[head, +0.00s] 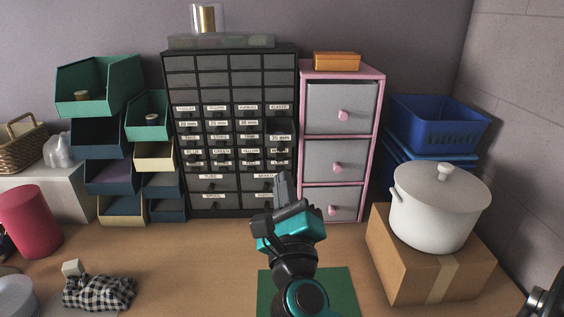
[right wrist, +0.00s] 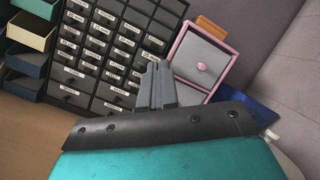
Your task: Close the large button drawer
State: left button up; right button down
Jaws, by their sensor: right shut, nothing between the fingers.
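A black cabinet of small labelled drawers (head: 231,118) stands against the wall; it also shows in the right wrist view (right wrist: 112,50). One drawer (head: 282,137) in its right column, at mid height, juts out past its neighbours; its label looks like a size in mm. I cannot tell for sure that this is the large button drawer. My right gripper (head: 281,188) is shut and empty, in front of the cabinet's lower right part. In the right wrist view its fingers (right wrist: 156,87) point at the cabinet and hide part of it.
A pink-framed unit with grey drawers (head: 340,145) stands right of the cabinet. Green and blue stacked bins (head: 100,88) stand left. A white pot (head: 440,205) sits on a cardboard box (head: 435,272) at right. The wooden table (head: 190,262) before the cabinet is mostly clear.

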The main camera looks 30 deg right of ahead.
jog(key=d+m+g, duration=0.1)
jog(key=m+g, duration=0.1)
jog(key=m, duration=0.2)
jog(key=m+g, duration=0.2)
jog(key=m, duration=0.3)
send_near(281, 149)
jog(key=shift+y, duration=0.3)
jog(key=x, duration=0.6)
jog(key=shift+w+d+r, duration=0.15)
jog(key=shift+d, duration=0.35)
pick_arm(q)
jog(key=shift+s+f, duration=0.3)
jog(key=shift+f, duration=0.35)
pick_arm(e)
jog(key=shift+n, duration=0.3)
pick_arm(q)
jog(key=shift+w, duration=0.1)
jog(key=shift+d, duration=0.1)
pick_arm(e)
jog(key=shift+w+a, duration=0.1)
